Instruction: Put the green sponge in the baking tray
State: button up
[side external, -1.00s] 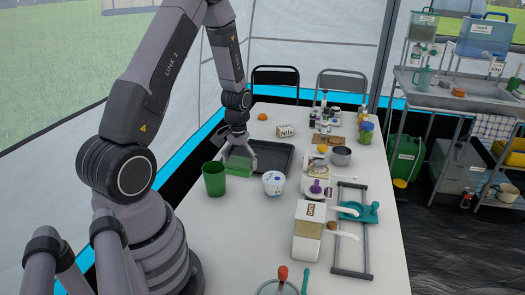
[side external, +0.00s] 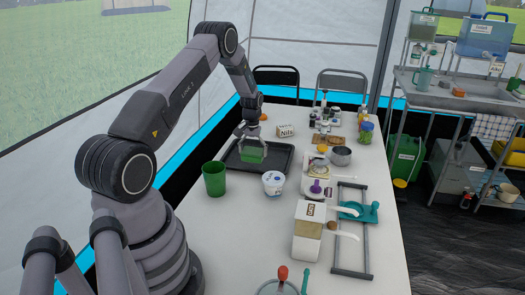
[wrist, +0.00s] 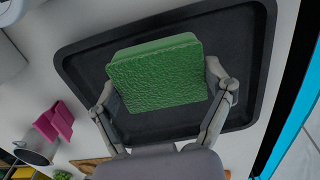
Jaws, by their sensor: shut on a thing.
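The green sponge (side external: 252,151) is held between the fingers of my gripper (side external: 250,136) over the dark baking tray (side external: 281,162). In the wrist view my gripper (wrist: 162,100) is shut on the sponge (wrist: 158,72), with one finger at each side. The tray (wrist: 85,64) lies behind the sponge there, and its rim runs around it. The sponge is within the tray's outline in both views. I cannot tell whether it touches the tray floor. The tray lies flat on the white table, and the sponge hides part of its floor.
A green cup (side external: 214,179) stands just in front of the tray, with a white tub (side external: 273,183) to its right. A labelled box (side external: 285,130) stands behind the tray. A carton (side external: 308,232) and a rack (side external: 352,230) stand nearer the front. Bare table (side external: 235,235) lies at the front left.

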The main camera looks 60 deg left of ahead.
aim_at(254, 160)
jog(key=shift+w+a+f, duration=0.1)
jog(key=shift+w+f, duration=0.05)
jog(key=shift+f, duration=1.75)
jog(key=shift+f, duration=0.15)
jog(key=o, duration=0.7)
